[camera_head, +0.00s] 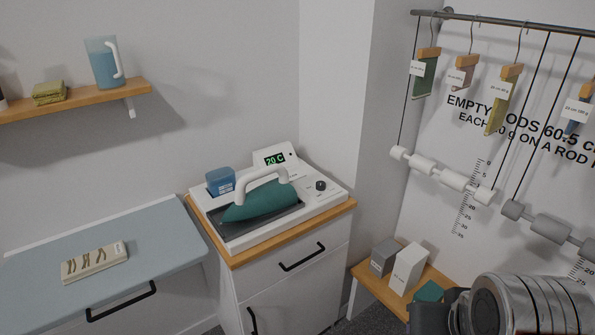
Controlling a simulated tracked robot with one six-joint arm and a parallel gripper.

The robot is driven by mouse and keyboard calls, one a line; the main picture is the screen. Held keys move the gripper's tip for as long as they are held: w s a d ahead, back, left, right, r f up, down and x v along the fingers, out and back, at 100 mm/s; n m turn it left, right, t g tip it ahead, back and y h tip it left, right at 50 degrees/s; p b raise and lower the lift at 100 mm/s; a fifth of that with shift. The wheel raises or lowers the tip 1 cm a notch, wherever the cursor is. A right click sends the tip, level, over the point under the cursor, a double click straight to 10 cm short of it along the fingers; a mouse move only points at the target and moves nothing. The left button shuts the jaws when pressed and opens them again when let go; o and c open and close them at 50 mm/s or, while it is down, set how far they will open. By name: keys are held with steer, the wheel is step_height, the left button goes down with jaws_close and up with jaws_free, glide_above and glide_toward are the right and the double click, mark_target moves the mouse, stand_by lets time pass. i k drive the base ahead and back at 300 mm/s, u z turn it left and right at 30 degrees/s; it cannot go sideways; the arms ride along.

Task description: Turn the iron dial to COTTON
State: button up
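The teal iron (260,203) with a white handle rests on a dark plate in a white ironing station (240,238) on top of a cabinet. A small black dial (320,185) sits on the right part of the station, with small markings beside it that are too small to read. Which setting it points to cannot be told. A display (274,160) at the back of the station reads 20 C. My gripper is not in view; only what looks like part of my arm shows at the bottom right, well apart from the dial.
A blue container (220,181) stands at the station's back left. A blue-grey board (150,240) with a cream block (95,263) lies left. A small wooden table (366,275) with boxes stands right, below hanging rods and tags. A shelf (75,102) holds a jug (101,62).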

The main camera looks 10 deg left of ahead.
mark_target(321, 185)
steer(key=u, duration=0.35)
steer(key=i, duration=0.6)
steer(key=u, duration=0.6)
steer(key=i, duration=0.5)
steer(key=u, duration=0.3)
